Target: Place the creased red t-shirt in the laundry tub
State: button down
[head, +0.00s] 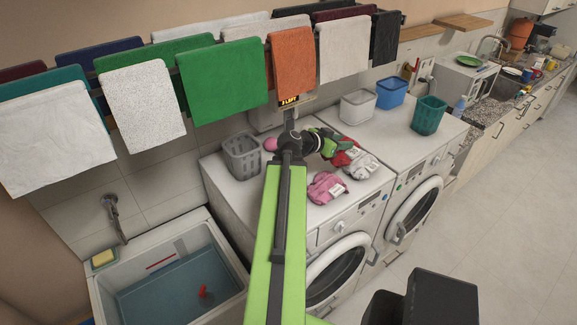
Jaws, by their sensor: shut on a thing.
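My gripper (331,146), with green fingers, is over the top of the left washing machine. It is shut on a crumpled red cloth, which looks like the red t-shirt (343,158); the fingers partly hide it. I cannot tell whether the cloth is lifted clear of the machine top. The laundry tub (101,292) is at the lower left, with bluish water and a small red object (203,291) inside. My gripper is well to the right of the tub.
A pink crumpled cloth (326,188) and a greyish-white one (362,166) lie beside the gripper. A grey basket (241,157) stands to the left. White (358,107), blue (392,92) and teal (428,115) containers stand at the right. Towels (222,80) hang above.

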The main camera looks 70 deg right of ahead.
jog(key=w+f+b, duration=1.1)
jog(key=shift+w+d+f, duration=0.15)
jog(key=shift+w+d, duration=0.05)
jog(key=shift+r, duration=0.2)
jog(key=shift+f, duration=0.15)
jog(key=c, duration=1.1)
grip_release()
jog(key=shift+s, duration=0.1)
